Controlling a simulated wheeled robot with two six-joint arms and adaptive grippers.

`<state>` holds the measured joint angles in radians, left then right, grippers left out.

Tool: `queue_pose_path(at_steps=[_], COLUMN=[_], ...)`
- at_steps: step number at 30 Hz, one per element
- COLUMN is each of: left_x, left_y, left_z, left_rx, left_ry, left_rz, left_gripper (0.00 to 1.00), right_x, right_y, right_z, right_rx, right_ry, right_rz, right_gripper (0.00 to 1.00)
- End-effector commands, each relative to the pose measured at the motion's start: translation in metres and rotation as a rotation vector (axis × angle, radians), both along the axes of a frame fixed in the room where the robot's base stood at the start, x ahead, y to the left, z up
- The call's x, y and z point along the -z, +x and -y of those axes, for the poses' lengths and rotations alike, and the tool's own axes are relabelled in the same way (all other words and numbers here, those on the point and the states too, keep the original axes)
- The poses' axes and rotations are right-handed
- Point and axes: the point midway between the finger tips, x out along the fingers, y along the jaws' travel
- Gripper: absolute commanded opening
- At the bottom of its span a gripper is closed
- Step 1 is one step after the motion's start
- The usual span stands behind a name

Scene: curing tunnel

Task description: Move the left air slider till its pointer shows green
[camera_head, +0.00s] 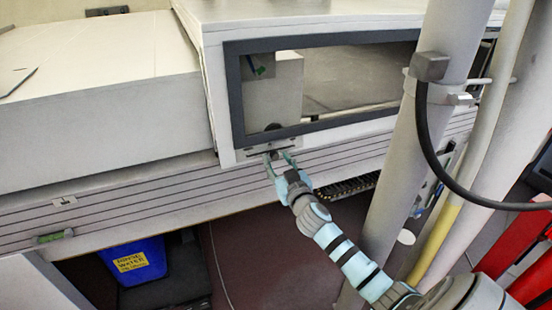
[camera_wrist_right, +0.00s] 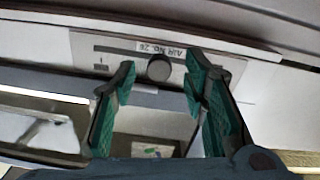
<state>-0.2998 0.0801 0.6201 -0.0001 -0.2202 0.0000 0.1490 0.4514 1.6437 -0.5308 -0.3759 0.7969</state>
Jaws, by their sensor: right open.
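The air slider's plate (camera_wrist_right: 110,48) is a grey strip with an upside-down label reading "AIR" and a number. Its round dark knob (camera_wrist_right: 158,67) stands near the middle of the strip. In the head view the knob (camera_head: 274,153) sits just under the dark window frame. My right gripper (camera_head: 279,164) is open at the slider. In the right wrist view its green-padded fingers (camera_wrist_right: 163,85) stand on either side of the knob, with visible gaps. I cannot make out the slider's pointer or its colour. My left gripper is not in view.
The dark-framed window (camera_head: 232,95) has a small green mark (camera_head: 260,71) behind it. A thick pale pipe (camera_head: 400,170) with a black cable (camera_head: 428,145) stands right of my right arm. A blue bin (camera_head: 140,262) sits below the ribbed ledge (camera_head: 110,205).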

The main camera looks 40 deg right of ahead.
Motion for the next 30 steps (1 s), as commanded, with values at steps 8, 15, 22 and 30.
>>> queue_pose_path(at_steps=[8, 15, 22, 30], left_x=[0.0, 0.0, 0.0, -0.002], left_y=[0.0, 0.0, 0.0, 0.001], left_z=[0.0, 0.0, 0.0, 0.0], left_rx=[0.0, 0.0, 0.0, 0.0], left_ry=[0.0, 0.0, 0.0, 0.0], left_rz=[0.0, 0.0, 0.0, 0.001], left_gripper=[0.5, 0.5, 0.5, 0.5], right_x=[0.001, 0.001, 0.001, 0.002], right_y=[0.019, 0.018, 0.018, 0.027], right_z=[0.005, 0.005, 0.005, 0.004], right_rx=[-0.001, -0.001, -0.001, -0.007], right_ry=[0.001, 0.0, 0.0, 0.001], right_rz=[-0.001, -0.001, -0.001, -0.007], right_gripper=[0.4, 0.26, 0.0, 0.0])
